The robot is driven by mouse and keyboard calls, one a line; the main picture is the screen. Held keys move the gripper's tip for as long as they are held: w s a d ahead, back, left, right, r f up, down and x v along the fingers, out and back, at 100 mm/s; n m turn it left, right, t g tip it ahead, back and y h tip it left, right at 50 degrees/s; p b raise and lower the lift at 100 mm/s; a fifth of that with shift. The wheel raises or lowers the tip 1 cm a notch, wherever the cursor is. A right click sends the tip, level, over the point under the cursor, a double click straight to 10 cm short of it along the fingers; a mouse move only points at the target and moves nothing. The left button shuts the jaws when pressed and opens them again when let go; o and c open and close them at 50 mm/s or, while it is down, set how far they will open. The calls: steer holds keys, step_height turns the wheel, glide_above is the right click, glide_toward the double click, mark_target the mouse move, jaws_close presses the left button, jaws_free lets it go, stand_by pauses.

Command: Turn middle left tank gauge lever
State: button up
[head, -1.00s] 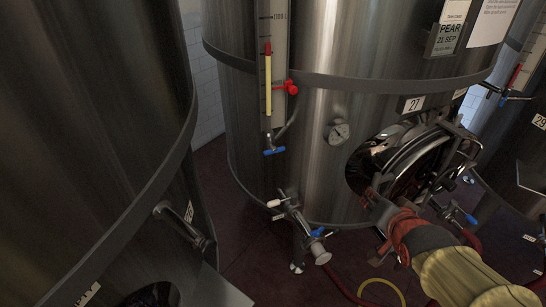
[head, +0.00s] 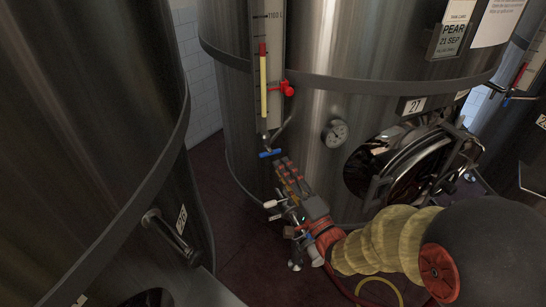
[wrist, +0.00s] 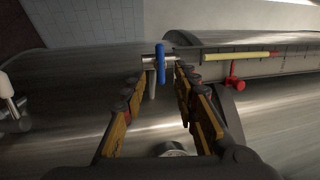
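The tank gauge (head: 268,60) is an upright scale with a red and yellow column on the steel tank marked 27. A small blue lever (head: 270,154) sits at its lower end; it also shows in the wrist view (wrist: 160,62). A red lever (head: 287,89) sticks out beside the gauge higher up, also in the wrist view (wrist: 234,82). My gripper (head: 283,168) is just below and right of the blue lever in the head view. In the wrist view its fingers (wrist: 160,82) are apart and empty, with the blue lever ahead between the tips. Contact cannot be told.
A round hatch (head: 405,160) and a dial (head: 335,133) are on the tank to the right. A white-handled valve (head: 271,204) is low, beside my gripper. Another steel tank (head: 80,130) fills the left. A yellow hose (head: 380,285) lies on the floor.

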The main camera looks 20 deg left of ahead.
mark_target(270, 153)
steer(key=x, duration=0.6)
steer(key=shift+b, duration=0.45)
steer(key=shift+w+r, duration=0.1)
steer(key=shift+c, duration=1)
jaws_close()
